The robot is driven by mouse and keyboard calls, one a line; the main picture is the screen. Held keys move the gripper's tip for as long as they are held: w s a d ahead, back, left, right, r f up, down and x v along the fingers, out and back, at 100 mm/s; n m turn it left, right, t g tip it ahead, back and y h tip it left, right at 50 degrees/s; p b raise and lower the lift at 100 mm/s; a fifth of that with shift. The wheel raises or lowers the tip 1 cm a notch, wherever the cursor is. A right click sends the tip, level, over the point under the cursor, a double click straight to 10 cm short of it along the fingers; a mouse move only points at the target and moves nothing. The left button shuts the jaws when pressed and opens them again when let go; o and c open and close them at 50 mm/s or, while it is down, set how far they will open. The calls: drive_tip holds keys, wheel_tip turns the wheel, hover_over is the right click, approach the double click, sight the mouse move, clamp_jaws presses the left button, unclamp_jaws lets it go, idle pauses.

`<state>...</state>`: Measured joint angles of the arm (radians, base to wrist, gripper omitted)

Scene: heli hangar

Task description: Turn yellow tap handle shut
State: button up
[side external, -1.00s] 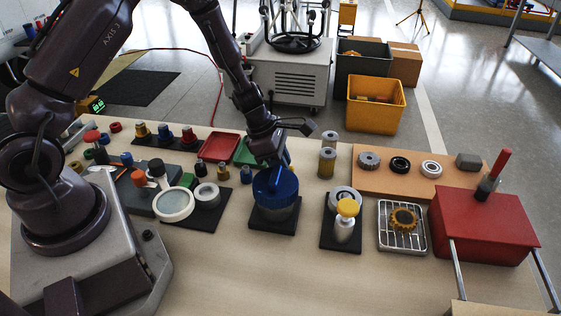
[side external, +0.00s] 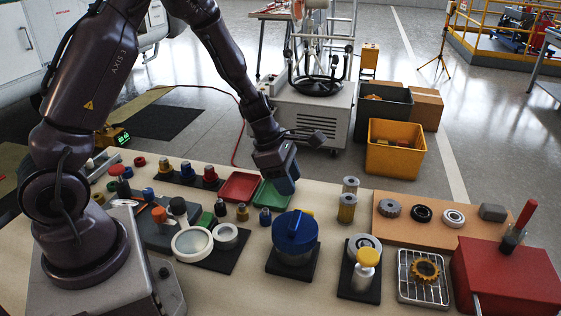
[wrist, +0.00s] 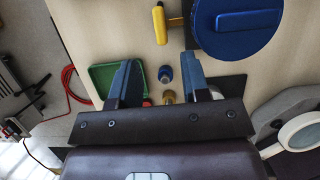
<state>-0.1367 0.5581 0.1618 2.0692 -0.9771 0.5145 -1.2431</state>
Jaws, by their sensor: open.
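The yellow tap handle (wrist: 160,25) sits on a short stem at the side of a pot with a blue lid (wrist: 240,20). In the wrist view the handle lies crosswise to its stem. In the side view the blue lid (side external: 295,231) hides most of the handle (side external: 307,214). My gripper (wrist: 160,66) is open, its two blue-padded fingers apart with nothing held. In the side view my gripper (side external: 286,188) hangs above the bench beside the green tray, behind the pot, clear of the handle.
A green tray (side external: 270,194), a red tray (side external: 241,186) and several small fittings stand close under my gripper. Two metal cylinders (side external: 347,208) stand at the back right. A red box (side external: 510,276) is far right.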

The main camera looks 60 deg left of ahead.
drive_tip(key=v, duration=0.5)
drive_tip(key=shift+r, duration=0.15)
drive_tip(key=s+d+r+m+t+y, duration=0.1)
drive_tip(key=s+d+r+m, duration=0.2)
drive_tip(key=s+r+m, duration=0.5)
drive_tip(key=s+d+r+m+t+y, duration=0.1)
drive_tip(key=s+r+m, duration=0.8)
drive_tip(key=m, duration=1)
drive_tip(key=shift+s+d+r+y, duration=0.35)
drive_tip(key=shift+d+y, duration=0.25)
drive_tip(key=shift+d, duration=0.65)
